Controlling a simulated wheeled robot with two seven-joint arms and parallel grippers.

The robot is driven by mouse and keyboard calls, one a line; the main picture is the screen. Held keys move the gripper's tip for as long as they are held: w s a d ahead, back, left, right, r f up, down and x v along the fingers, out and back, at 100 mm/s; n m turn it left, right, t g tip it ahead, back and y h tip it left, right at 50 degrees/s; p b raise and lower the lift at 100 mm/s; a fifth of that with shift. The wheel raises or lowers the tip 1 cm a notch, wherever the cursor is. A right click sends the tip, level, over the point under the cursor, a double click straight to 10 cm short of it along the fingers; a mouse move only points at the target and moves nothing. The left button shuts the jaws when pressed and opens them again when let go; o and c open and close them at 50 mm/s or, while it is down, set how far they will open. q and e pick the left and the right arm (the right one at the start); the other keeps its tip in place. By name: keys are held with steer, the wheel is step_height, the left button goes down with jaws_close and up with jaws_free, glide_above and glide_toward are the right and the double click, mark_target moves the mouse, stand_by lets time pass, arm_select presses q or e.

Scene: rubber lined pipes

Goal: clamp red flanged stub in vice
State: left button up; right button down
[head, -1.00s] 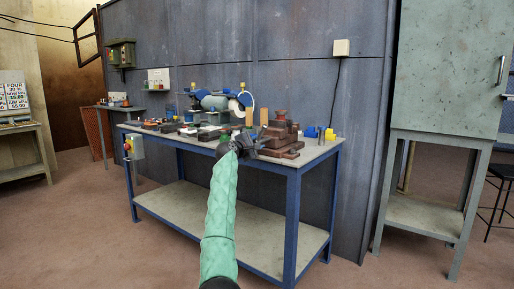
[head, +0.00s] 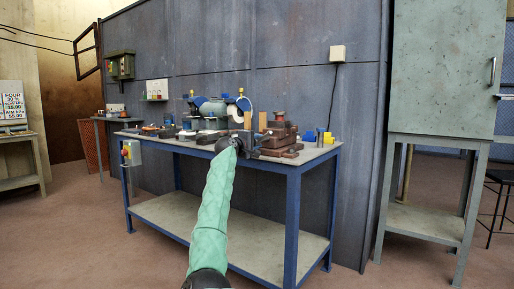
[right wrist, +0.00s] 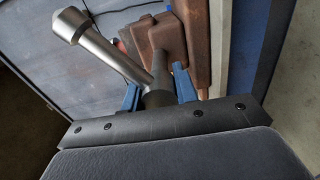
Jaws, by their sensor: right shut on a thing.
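The brown-red vice (head: 282,140) stands near the right end of the blue-legged bench; its body also shows in the right wrist view (right wrist: 165,40). A small reddish flanged piece, which looks like the red flanged stub (head: 281,115), stands upright at the vice's top. It is too small to tell whether the jaws touch it. My right gripper (head: 247,148) is at the vice's front left side. In the right wrist view its blue fingertips (right wrist: 157,92) are shut around the root of the silver vice handle (right wrist: 105,50), which has a knob end. My left gripper is not in view.
The bench top (head: 318,153) carries a blue bench grinder (head: 215,107), tan blocks and yellow pieces (head: 328,137) around the vice. A green cabinet (head: 445,70) stands to the right. The floor before the bench is clear.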

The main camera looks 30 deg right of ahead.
steer(key=shift+f, duration=0.15)
stand_by(0.3)
steer(key=c, duration=1.1)
jaws_free()
steer(key=shift+w, duration=0.1)
steer(key=shift+a, duration=0.15)
steer(key=p+v, duration=0.1)
steer(key=v, duration=0.6)
steer(key=shift+a, duration=0.3)
